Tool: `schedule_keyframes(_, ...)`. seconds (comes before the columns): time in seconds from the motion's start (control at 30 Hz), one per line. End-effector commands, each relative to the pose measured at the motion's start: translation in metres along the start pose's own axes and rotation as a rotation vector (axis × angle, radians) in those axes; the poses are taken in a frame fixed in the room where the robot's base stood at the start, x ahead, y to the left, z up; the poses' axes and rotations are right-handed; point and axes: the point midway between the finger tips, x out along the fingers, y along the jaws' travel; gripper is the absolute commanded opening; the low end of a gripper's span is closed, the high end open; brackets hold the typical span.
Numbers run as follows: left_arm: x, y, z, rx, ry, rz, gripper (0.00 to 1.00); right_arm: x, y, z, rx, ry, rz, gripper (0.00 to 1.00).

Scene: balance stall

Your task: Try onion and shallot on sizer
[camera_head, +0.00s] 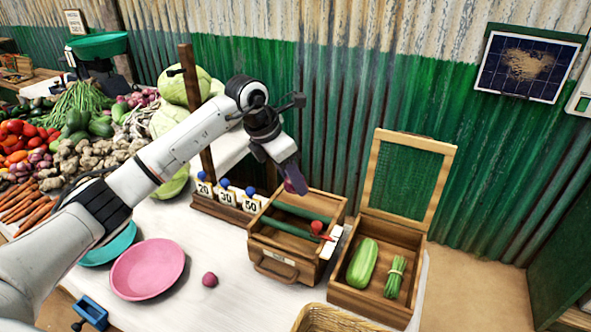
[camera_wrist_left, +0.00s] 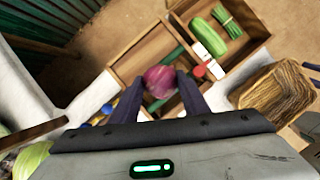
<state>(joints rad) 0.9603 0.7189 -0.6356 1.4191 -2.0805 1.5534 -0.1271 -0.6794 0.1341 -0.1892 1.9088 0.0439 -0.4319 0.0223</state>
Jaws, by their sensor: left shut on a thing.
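My left gripper (camera_head: 294,184) is shut on a purple-red onion (camera_wrist_left: 159,81) and holds it over the wooden sizer box. In the head view the fingers mostly hide the onion. The sizer (camera_head: 277,268) is an open wooden box with green bars (camera_head: 290,228) across its top and a red ball (camera_head: 317,227) at its right side. The bars and red ball (camera_wrist_left: 199,72) also show in the wrist view. A small reddish round bulb (camera_head: 210,280), which looks like the shallot, lies on the white table in front of the sizer.
A lidded wooden crate (camera_head: 372,298) right of the sizer holds a green gourd (camera_head: 362,262) and a tied green bunch (camera_head: 395,277). A pink bowl (camera_head: 148,268) stands left of the bulb. A wicker basket (camera_head: 330,319) is at the front. Number cards (camera_head: 227,197) stand behind.

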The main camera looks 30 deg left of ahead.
Motion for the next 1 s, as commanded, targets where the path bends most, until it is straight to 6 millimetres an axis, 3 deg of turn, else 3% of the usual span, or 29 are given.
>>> schedule_keyframes(0.4,0.02,-0.001,-0.008,0.002,0.001,-0.002,0.19,0.003,0.0,0.012,0.001,-0.015,-0.002,0.39)
schedule_keyframes(1.0,0.06,-0.001,-0.025,0.004,0.001,-0.002,0.18,0.026,0.002,0.034,0.0,-0.014,-0.002,0.39)
